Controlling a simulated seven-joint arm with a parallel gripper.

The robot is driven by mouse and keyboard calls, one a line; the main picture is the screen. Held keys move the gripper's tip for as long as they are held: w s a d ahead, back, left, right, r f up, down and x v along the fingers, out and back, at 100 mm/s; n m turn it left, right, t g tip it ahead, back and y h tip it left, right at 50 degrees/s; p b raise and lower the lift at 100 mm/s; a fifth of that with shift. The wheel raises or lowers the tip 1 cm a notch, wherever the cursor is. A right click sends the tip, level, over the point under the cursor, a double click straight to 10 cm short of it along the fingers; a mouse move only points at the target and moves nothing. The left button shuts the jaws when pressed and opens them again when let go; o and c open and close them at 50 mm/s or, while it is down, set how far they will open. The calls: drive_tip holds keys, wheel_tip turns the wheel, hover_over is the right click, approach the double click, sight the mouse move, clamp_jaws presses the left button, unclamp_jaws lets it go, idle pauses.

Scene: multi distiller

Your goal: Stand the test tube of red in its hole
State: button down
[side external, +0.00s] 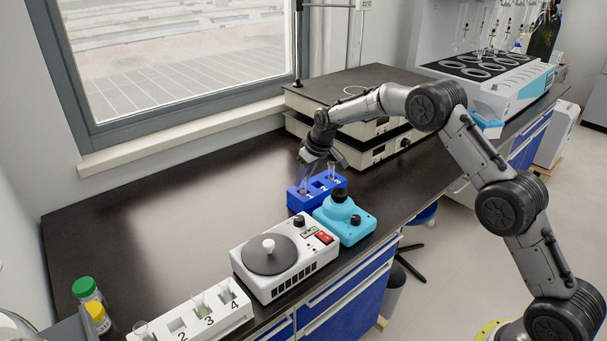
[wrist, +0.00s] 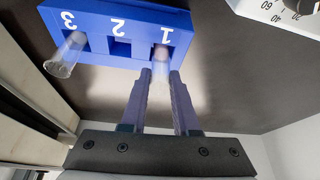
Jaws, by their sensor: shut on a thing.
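The blue rack (side external: 317,193) stands on the dark bench and has holes numbered 1, 2 and 3; it also shows in the wrist view (wrist: 95,38). My gripper (side external: 305,163) is above its left end, with its fingers (wrist: 160,76) shut on a clear test tube (wrist: 162,64) with a reddish tint. This tube is at hole 1, its lower end apparently in the hole; the exact depth is hard to tell. Another clear tube (wrist: 66,58) stands in hole 3, also seen in the side view (side external: 331,171). Hole 2 is empty.
A turquoise mixer (side external: 343,224) stands right in front of the rack, and a white stirrer (side external: 285,262) is nearby. A white numbered rack (side external: 195,318) with tubes is at the front left. Stacked grey instruments (side external: 350,95) stand behind. The bench's left middle is clear.

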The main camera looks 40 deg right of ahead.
drive_tip(key=shift+f, duration=0.35)
drive_tip(key=c, duration=0.6)
unclamp_jaws()
drive_tip(key=shift+r, duration=0.1)
drive_tip(key=shift+r, duration=3.45)
